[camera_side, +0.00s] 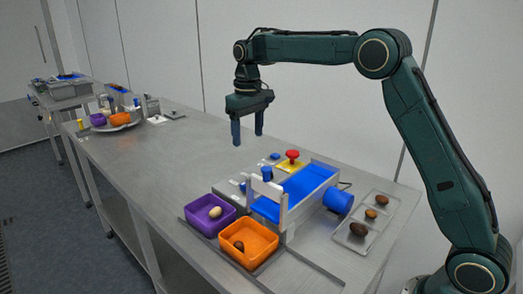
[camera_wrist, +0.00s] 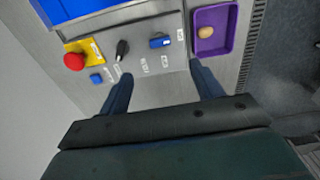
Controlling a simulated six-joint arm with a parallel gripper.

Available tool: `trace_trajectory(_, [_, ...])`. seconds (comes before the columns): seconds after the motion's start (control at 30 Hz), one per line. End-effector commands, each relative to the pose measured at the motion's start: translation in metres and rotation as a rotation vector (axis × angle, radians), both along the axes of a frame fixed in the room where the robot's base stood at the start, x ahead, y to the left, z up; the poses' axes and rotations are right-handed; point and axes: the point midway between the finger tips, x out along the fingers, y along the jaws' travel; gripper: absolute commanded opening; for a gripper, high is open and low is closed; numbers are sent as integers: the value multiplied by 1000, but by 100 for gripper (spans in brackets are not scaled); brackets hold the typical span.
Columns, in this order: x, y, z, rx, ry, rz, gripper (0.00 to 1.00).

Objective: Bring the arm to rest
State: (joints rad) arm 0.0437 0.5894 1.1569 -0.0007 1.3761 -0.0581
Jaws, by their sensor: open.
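My gripper (camera_side: 247,136) hangs in the air above the steel table, pointing down, with its two blue fingers apart and nothing between them. In the wrist view my gripper (camera_wrist: 160,85) also shows open and empty, with a control panel beyond the fingertips. My arm is raised, with its upper part stretched level to the left over the table.
Below are a blue conveyor (camera_side: 308,184), a red button (camera_side: 292,155), a purple bin (camera_side: 210,214) with a pale date, an orange bin (camera_side: 262,232) with a dark date, and a tray (camera_side: 388,222) with several dates. The table's left stretch (camera_side: 150,160) is clear.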

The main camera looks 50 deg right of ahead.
Motion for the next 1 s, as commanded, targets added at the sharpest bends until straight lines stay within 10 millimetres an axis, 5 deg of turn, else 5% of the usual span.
trace_trajectory(0.53, [-96, 10, 67, -4, -135, -3, 65])
trace_trajectory(1.0, [-200, 17, 86, -3, -258, -8, 65])
